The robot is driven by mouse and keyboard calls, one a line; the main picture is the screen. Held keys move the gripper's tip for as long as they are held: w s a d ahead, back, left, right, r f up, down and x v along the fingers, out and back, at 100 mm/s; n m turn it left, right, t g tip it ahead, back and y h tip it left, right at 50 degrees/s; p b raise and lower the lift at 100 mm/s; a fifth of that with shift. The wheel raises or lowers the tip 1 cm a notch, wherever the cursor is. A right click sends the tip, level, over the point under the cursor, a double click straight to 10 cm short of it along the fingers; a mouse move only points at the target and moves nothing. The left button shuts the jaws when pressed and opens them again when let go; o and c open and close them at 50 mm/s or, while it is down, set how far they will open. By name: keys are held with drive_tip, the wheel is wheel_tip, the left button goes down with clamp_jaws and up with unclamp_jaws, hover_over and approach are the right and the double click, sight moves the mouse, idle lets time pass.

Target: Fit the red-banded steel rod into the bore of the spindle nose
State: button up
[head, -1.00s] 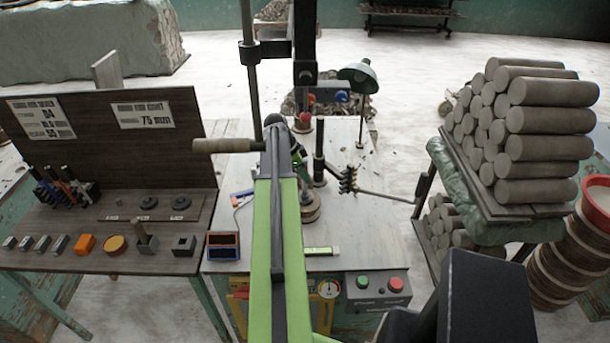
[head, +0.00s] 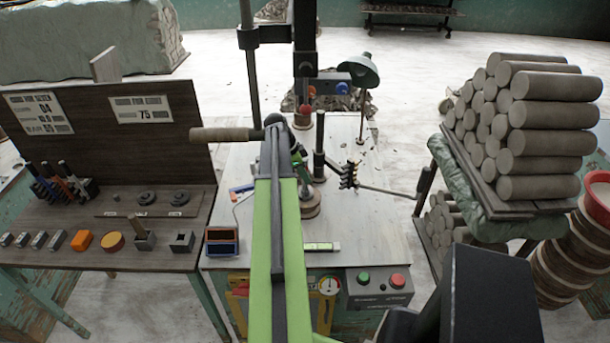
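My green and black arm stretches from the bottom centre to the middle of the bench and covers much of what lies behind it. Only a small green and dark part of its far end, by my gripper (head: 304,160), shows just right of the arm. The fingers are too small and hidden to read. Below that end, a round brownish disc stack (head: 310,205) stands on the bench, partly behind the arm; I cannot tell whether it belongs to the spindle nose. I cannot make out the red-banded steel rod or the bore.
A dark post (head: 319,150) and a black toothed piece (head: 349,174) stand right of the arm's end. A wooden handle (head: 222,134) juts left. A side table (head: 75,255) holds small blocks and tools. Clay cylinders (head: 545,115) are stacked right.

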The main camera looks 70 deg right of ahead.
drive_tip(key=o, duration=0.5)
drive_tip(key=shift+c, duration=0.2)
drive_tip(key=shift+r, duration=0.15)
drive_tip(key=p+v, duration=1.1)
drive_tip(key=shift+r, duration=0.4)
drive_tip(key=shift+w+a, duration=0.1)
drive_tip(key=shift+a, duration=0.05)
